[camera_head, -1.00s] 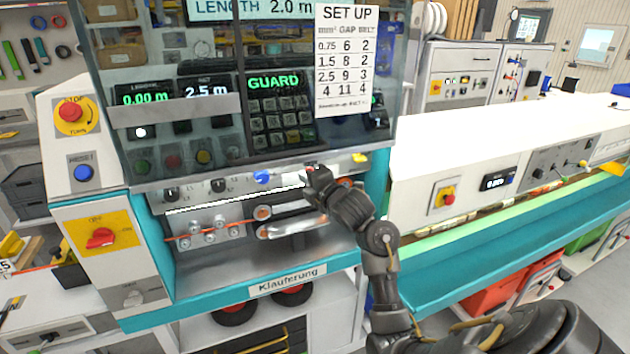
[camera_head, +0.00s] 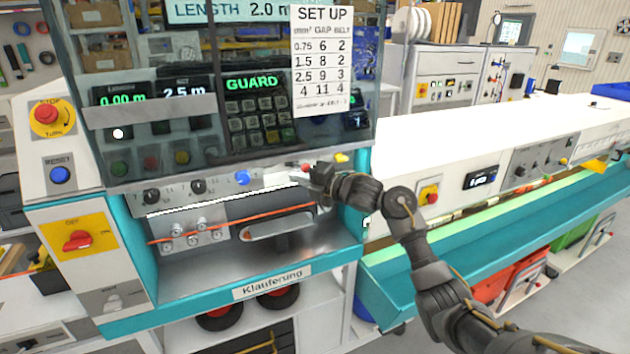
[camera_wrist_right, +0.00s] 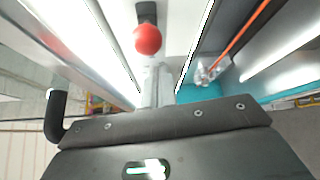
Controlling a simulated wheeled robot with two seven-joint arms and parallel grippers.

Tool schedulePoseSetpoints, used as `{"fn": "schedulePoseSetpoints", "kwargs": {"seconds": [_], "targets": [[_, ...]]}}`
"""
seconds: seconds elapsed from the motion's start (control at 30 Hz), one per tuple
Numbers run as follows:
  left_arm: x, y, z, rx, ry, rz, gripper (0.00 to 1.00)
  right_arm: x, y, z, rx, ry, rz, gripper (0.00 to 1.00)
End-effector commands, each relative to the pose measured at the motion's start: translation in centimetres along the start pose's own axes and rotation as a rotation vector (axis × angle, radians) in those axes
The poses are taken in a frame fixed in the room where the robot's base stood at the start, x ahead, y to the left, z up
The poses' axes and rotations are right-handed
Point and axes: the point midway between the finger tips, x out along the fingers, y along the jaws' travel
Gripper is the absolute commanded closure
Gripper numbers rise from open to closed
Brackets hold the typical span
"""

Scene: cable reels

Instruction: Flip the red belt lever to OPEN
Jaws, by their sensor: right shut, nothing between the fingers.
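The red belt lever's ball knob (camera_wrist_right: 147,39) sits on a short black arm in the right wrist view, just ahead of my fingers. In the head view a bit of the red knob (camera_head: 304,168) shows at the right end of the machine's knob panel, beside my right gripper (camera_head: 316,176). That gripper also shows in the wrist view (camera_wrist_right: 156,84), shut and empty. The knob appears just beyond its fingertips; I cannot tell whether they touch. Any OPEN marking is hidden or too small to read. My left gripper is out of view.
A blue knob (camera_head: 242,178) and black knobs sit left of the lever, and a yellow part (camera_head: 341,158) right of it. The glass guard (camera_head: 235,90) hangs above. Below, an orange wire (camera_head: 270,216) runs over the steel bay. A long white conveyor (camera_head: 480,150) extends right.

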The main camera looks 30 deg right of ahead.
Motion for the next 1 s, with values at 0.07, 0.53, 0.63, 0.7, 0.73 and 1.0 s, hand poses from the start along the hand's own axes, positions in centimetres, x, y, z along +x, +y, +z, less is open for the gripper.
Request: {"fn": "schedulePoseSetpoints", "kwargs": {"seconds": [0.07, 0.53, 0.63, 0.7, 0.73, 1.0], "targets": [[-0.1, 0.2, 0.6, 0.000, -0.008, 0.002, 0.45, 0.0, 0.1, 0.0, -0.001, -0.002, 0.001, 1.00], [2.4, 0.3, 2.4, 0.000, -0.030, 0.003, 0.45, -3.1, -1.2, -2.0, -0.003, 0.004, 0.000, 1.00], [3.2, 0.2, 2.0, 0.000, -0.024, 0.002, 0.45, -4.8, -1.3, -1.3, -0.001, 0.007, 0.000, 1.00], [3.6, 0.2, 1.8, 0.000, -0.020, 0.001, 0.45, -5.9, -1.3, -0.9, -0.001, 0.007, 0.000, 1.00], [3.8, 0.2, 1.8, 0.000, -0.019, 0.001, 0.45, -6.3, -1.2, -0.8, 0.000, 0.009, 0.001, 1.00], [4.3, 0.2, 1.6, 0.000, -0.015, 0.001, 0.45, -8.4, -1.1, 0.1, 0.004, 0.009, 0.001, 1.00]]}}
